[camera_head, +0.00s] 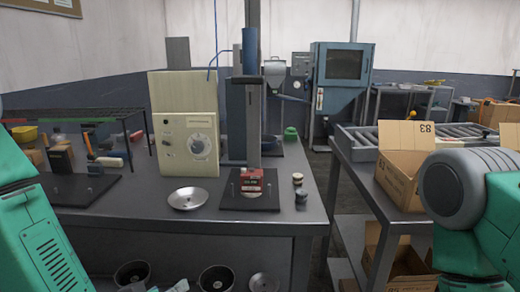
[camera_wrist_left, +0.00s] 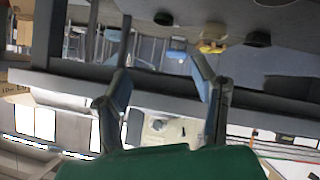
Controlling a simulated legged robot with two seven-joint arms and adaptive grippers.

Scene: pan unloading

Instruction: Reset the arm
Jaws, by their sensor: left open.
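My left gripper (camera_wrist_left: 160,78) shows in the left wrist view with its two fingers spread well apart and nothing between them. In the head view only green parts of my arms show at the left and right edges; neither gripper is seen there. A shallow silver pan (camera_head: 188,198) rests on the grey table (camera_head: 285,220), left of a black plate (camera_head: 262,201) that bears a red-based device (camera_head: 252,182) under a tall column. My right gripper is in neither view.
A cream control box (camera_head: 186,143) with a dial stands behind the pan. Small round weights (camera_head: 300,196) sit right of the black plate. An open cardboard box (camera_head: 399,168) stands on the right-hand bench. Round containers (camera_head: 217,279) lie below the table's front edge.

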